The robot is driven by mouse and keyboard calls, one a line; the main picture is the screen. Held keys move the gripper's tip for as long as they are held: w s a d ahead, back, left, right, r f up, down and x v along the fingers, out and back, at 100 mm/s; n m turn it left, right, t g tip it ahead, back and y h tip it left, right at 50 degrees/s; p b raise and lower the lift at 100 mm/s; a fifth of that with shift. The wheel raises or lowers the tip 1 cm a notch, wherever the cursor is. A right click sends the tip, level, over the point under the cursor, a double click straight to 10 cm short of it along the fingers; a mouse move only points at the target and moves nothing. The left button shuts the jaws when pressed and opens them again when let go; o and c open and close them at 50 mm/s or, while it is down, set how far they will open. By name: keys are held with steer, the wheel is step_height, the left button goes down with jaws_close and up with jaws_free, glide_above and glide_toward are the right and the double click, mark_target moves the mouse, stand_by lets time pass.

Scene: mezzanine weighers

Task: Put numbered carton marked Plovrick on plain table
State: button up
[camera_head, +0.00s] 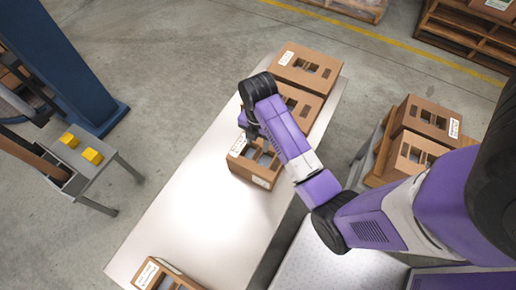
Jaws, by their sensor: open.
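Several brown cartons with cut-out openings and white labels are in view; the labels are too small to read, so I cannot tell which is marked Plovrick. One carton (268,178) stands at the middle of a long plain white table (185,205). Two more, a far carton (306,59) and a nearer carton (312,103), stand behind it at the table's far end. Another carton (150,271) is at the near end, cut by the picture edge. My gripper (249,133) is open at the far side of the middle carton; its fingertips are partly hidden and contact is unclear.
Two cartons (437,118) sit on a wooden pallet or stand (363,160) at the right. A small grey table (105,164) with yellow blocks (92,156) is at the left beside a blue post (75,75). The white table is bare between its middle and near cartons.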

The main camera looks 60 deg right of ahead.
steer(key=s+a+m+t+h, duration=0.1)
steer(key=s+a+m+t, duration=0.3)
steer(key=s+m, duration=0.1)
steer(key=s+a+m+t+h, duration=0.1)
steer(key=s+a+m+t, duration=0.1)
steer(key=s+m, duration=0.1)
steer(key=shift+s+a+t+h, duration=0.15)
steer(key=shift+a+t+h, duration=0.15)
steer(key=shift+a+t, duration=0.1)
steer(key=s+a+r+m+t+y, duration=0.1)
steer(key=s+a+r+m+t, duration=0.3)
steer(key=r, duration=0.7)
steer(key=s+a+r+m+t+y, duration=0.1)
steer(key=s+a+r+m+t, duration=0.3)
steer(key=r, duration=0.7)
steer(key=s+a+m, duration=0.2)
steer(key=a, duration=0.1)
steer(key=shift+y, duration=0.3)
steer(key=shift+s+a, duration=0.1)
